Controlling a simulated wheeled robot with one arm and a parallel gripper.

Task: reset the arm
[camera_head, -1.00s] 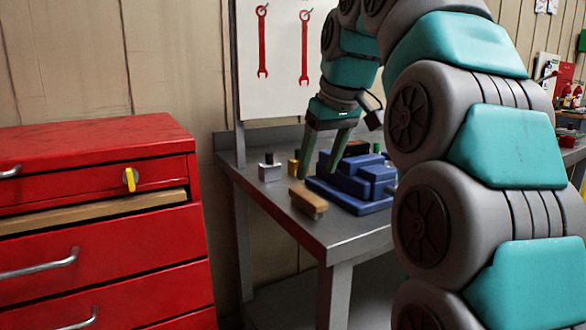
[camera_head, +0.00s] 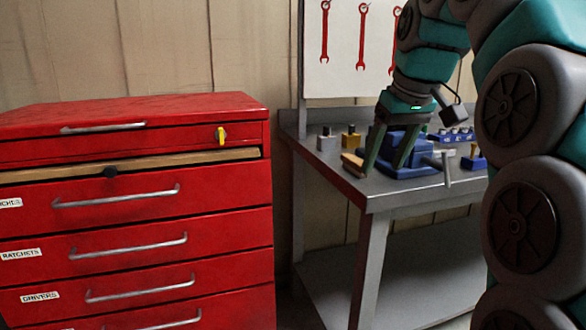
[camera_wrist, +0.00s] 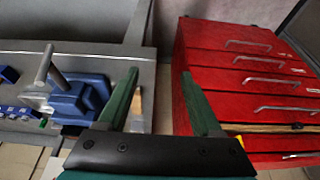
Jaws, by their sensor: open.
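My arm bends from the right side of the head view over toward the workbench (camera_head: 400,193). My gripper (camera_head: 384,168) points down, its two green fingers apart with nothing between them. In the head view it overlaps the blue vise (camera_head: 412,168) on the bench. The wrist view shows the open gripper (camera_wrist: 161,75) from behind, with the vise (camera_wrist: 82,97) left of the left finger. A wooden-topped block (camera_head: 353,163) lies near the bench's front left edge, partly beside the finger. I cannot tell whether a finger touches anything.
A red drawer cabinet (camera_head: 140,220) stands left of the bench, with a gap between them. A yellow key or tag (camera_head: 221,135) sits on its upper drawer. Small blocks (camera_head: 350,138) stand at the bench's back left. Red wrenches (camera_head: 362,38) hang on the white board behind.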

